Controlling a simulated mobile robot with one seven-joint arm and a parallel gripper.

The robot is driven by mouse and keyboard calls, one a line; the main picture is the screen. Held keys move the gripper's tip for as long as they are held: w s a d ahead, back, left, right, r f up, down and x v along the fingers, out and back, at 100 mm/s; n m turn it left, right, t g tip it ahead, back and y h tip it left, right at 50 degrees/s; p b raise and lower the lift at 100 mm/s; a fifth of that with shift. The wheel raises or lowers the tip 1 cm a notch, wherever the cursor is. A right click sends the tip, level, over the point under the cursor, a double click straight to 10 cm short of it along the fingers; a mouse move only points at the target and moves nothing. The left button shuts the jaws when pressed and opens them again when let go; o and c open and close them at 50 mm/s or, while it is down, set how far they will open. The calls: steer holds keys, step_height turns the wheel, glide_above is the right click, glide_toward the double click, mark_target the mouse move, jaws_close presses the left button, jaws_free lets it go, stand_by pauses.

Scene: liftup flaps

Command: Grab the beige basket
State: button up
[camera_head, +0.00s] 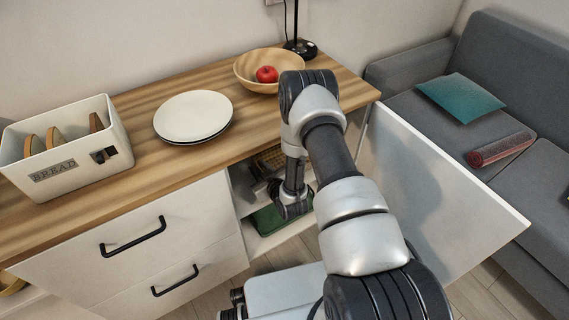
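A beige, woven-looking basket (271,158) shows in part inside the open cabinet (240,188), on its upper level under the wooden top. My arm and gripper hide much of it. My gripper (277,205) hangs at the cabinet opening, in front of the shelf and lower in the picture than the visible part of the basket. Its fingers are small and dark, so I cannot tell if they are open or shut, or if they touch anything.
The white cabinet door (440,185) stands open on the right. A green item (268,220) lies low in the cabinet. The wooden counter (130,190) holds a bread bin (75,165), plates (193,116) and a bowl (253,71) with an apple (267,74).

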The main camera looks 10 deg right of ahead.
jaws_close()
